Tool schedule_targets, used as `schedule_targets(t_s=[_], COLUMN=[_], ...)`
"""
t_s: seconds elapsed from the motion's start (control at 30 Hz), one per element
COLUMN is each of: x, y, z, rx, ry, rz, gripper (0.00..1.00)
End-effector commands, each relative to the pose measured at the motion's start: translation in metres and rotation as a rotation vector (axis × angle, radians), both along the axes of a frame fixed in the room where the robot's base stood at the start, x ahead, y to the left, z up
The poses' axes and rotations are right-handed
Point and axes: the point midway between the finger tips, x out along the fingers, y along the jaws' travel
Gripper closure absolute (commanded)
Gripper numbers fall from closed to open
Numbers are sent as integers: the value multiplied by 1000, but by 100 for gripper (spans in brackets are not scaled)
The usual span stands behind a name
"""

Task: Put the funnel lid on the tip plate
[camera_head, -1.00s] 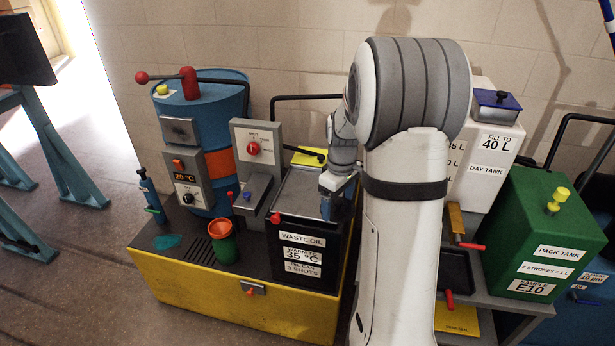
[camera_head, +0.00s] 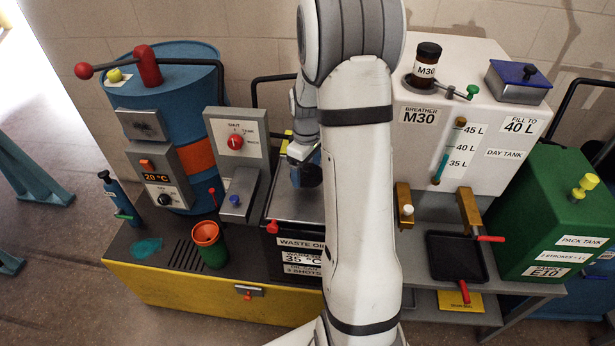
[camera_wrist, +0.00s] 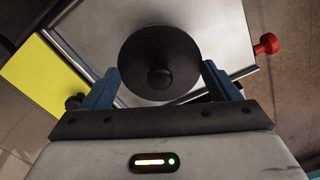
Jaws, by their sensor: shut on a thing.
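My gripper (camera_head: 303,168) is shut on a round black lid (camera_wrist: 159,48) with a knob, which I take to be the funnel lid. In the wrist view its blue fingers grip the lid from both sides. In the head view the lid (camera_head: 311,178) is a small dark shape under the gripper, partly behind my arm. A flat grey metal plate (camera_head: 285,205), likely the tip plate, tops the black waste oil box. It also shows behind the lid in the wrist view (camera_wrist: 215,28). I cannot tell whether the lid touches it.
A red knob (camera_wrist: 267,44) sticks out from the plate's side. The orange and green cup (camera_head: 208,240), grey switch post (camera_head: 238,150) and blue drum (camera_head: 180,90) stand left. The white day tank (camera_head: 470,110) and green pack tank (camera_head: 550,220) stand right.

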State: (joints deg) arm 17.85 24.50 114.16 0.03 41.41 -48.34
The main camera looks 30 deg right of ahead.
Motion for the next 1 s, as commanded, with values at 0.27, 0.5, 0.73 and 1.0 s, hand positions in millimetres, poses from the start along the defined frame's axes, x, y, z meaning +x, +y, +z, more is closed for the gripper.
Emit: schedule_targets(t_s=[0.27, 0.5, 0.73, 1.0], x=[-1, 0, 0, 0], y=[0, -1, -1, -1], z=[-27, -45, -49, -48], rx=[2, 0, 0, 0], ry=[3, -1, -1, -1], rz=[-1, -1, -2, -2], gripper=[39, 39, 39, 0])
